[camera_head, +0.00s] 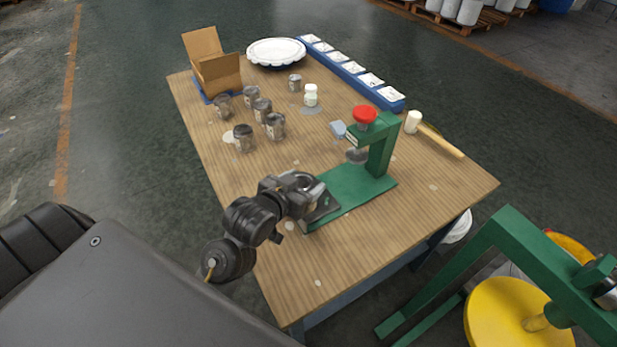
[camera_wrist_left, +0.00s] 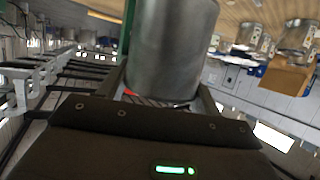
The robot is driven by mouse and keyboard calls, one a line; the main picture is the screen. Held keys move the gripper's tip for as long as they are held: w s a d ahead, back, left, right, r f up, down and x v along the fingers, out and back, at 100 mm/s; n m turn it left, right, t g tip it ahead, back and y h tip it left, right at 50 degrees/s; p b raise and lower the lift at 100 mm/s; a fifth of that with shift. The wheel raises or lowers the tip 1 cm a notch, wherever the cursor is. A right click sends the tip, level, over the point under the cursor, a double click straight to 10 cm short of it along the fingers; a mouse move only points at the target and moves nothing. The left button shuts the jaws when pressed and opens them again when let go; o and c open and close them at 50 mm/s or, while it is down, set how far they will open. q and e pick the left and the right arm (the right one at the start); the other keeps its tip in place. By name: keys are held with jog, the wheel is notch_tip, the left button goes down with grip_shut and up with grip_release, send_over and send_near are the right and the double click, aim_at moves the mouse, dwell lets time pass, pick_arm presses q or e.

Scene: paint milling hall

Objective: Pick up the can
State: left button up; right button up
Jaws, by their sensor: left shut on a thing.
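A plain grey metal can (camera_wrist_left: 172,45) fills the upper middle of the left wrist view, between the fingers of my left gripper (camera_wrist_left: 165,100). The gripper is shut on it. In the head view my left gripper (camera_head: 322,206) is low over the front left corner of the green press base (camera_head: 352,192). The held can is not clearly made out there, and I cannot tell if it touches anything below. Several other grey cans (camera_head: 244,138) stand on the wooden table (camera_head: 225,165), left of the press. My right gripper is not in view.
The green press has a red knob (camera_head: 365,116). A white jar (camera_head: 311,95), a mallet (camera_head: 438,138), a cardboard box (camera_head: 211,66), a white round plate (camera_head: 276,51) and a blue strip with white cards (camera_head: 352,70) are on the table. The near right tabletop is mostly clear.

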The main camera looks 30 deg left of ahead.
aim_at(314, 187)
pick_arm(q)
jog(key=shift+s+d+r, duration=0.1)
jog(key=shift+s+r, duration=0.1)
jog(key=shift+s, duration=0.3)
jog(key=shift+s+d+r, duration=0.1)
jog(key=shift+s+r, duration=0.05)
jog(key=shift+s, duration=0.35)
jog(key=shift+s+d+r+p, duration=0.15)
jog(key=shift+s+r+p, duration=0.6)
jog(key=shift+p, duration=0.25)
jog(key=shift+s+p, duration=0.35)
jog(key=shift+s, duration=0.15)
jog(key=shift+w+d+n+t+y+b, duration=0.15)
jog(key=shift+w+n+y+b, duration=0.1)
jog(key=shift+w+b, duration=0.5)
jog(key=shift+w+d+n+t+y+b, duration=0.2)
jog(key=shift+w+b, duration=0.25)
jog(key=shift+w, duration=0.5)
jog(key=shift+w+d+f+b, duration=0.2)
jog(key=shift+w+d+b, duration=0.1)
jog(key=shift+w+d, duration=0.15)
jog(key=shift+d+f, duration=0.2)
jog(key=shift+d, duration=0.1)
